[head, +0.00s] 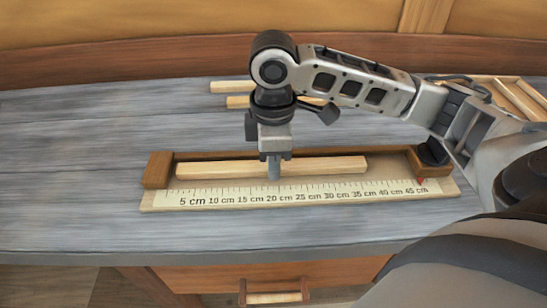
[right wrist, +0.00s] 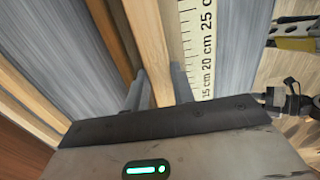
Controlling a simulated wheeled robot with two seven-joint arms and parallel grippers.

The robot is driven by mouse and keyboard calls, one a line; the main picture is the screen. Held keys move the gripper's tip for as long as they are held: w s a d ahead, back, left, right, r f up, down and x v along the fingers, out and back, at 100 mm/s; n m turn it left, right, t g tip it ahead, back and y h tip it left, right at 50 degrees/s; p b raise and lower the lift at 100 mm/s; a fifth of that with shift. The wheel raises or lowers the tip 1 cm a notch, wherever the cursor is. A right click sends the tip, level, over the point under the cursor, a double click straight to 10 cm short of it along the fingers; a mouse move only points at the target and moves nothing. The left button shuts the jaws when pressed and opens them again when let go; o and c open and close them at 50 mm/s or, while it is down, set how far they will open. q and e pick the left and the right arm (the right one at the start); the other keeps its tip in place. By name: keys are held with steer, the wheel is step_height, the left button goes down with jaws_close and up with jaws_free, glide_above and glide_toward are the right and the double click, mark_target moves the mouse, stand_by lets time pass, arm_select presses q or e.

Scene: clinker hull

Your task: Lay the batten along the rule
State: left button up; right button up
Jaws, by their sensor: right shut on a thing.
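The pale wooden batten (head: 330,165) lies lengthwise over the measuring board, between its brown back rail and the rule (head: 300,197). Its left end is close to the brown left end block (head: 158,170); its right end reaches roughly above the 35 cm mark. My right gripper (head: 273,172) points straight down and is shut on the batten near its middle. In the right wrist view the batten (right wrist: 148,45) runs between the two fingers (right wrist: 158,90), with the rule (right wrist: 205,50) beside it. I cannot tell whether the batten touches the board. My left gripper is out of view.
A red mark (head: 421,181) sits near 45 cm on the rule. More battens (head: 237,102) lie behind on the grey bench (head: 80,150), partly hidden by my arm. A wooden tray (head: 485,83) is at the back right. The bench's left side is clear.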

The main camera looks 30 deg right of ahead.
steer(key=o, duration=0.7)
step_height(320, 180, up, 12)
steer(key=p, duration=0.2)
steer(key=shift+r+p, duration=0.1)
steer(key=shift+p, duration=0.2)
stand_by(0.4)
